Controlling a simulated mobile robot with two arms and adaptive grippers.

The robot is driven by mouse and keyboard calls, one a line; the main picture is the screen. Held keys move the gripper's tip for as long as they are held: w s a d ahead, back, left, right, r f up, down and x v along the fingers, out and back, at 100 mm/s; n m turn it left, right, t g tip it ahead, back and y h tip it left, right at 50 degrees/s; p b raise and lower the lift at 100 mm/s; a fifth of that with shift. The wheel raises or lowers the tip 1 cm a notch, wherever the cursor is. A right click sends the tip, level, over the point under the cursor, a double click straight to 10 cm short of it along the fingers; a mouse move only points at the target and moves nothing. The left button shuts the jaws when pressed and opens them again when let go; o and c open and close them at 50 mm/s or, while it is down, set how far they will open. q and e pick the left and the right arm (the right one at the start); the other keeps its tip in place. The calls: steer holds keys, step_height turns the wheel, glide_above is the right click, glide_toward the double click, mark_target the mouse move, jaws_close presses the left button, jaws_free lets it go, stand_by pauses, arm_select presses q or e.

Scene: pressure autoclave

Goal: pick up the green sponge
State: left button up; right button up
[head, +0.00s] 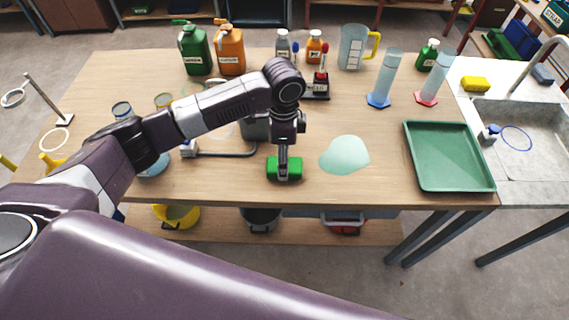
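The green sponge (273,174) lies on the wooden table near its front edge, left of a pale puddle. My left arm comes in from the left and reaches over the table. Its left gripper (284,163) points down at the sponge, with the fingers over its middle. The fingers hide part of the sponge. I cannot tell whether they are closed on it or just touching it. My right gripper is not in view.
A pale green puddle (344,155) lies right of the sponge, and a green tray (487,182) at the table's right end. Bottles, a beaker (352,48) and cylinders stand at the back. A yellow sponge (475,83) sits by the sink (520,165).

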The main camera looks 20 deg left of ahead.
arm_select(q)
step_height(320, 180, down, 3)
steer(key=shift+w+r, duration=0.1)
steer(key=shift+r, duration=0.05)
steer(key=shift+f+p, duration=0.3)
steer(key=shift+f, duration=0.2)
steer(key=shift+w, duration=0.1)
steer(key=c, duration=0.8)
steer(key=shift+c, duration=0.7)
steer(key=shift+r, duration=0.1)
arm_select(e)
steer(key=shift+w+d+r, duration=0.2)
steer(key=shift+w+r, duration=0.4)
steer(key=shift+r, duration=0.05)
arm_select(q)
steer(key=shift+r, duration=0.1)
step_height(320, 180, up, 20)
steer(key=b, duration=0.2)
steer(key=shift+b, duration=0.4)
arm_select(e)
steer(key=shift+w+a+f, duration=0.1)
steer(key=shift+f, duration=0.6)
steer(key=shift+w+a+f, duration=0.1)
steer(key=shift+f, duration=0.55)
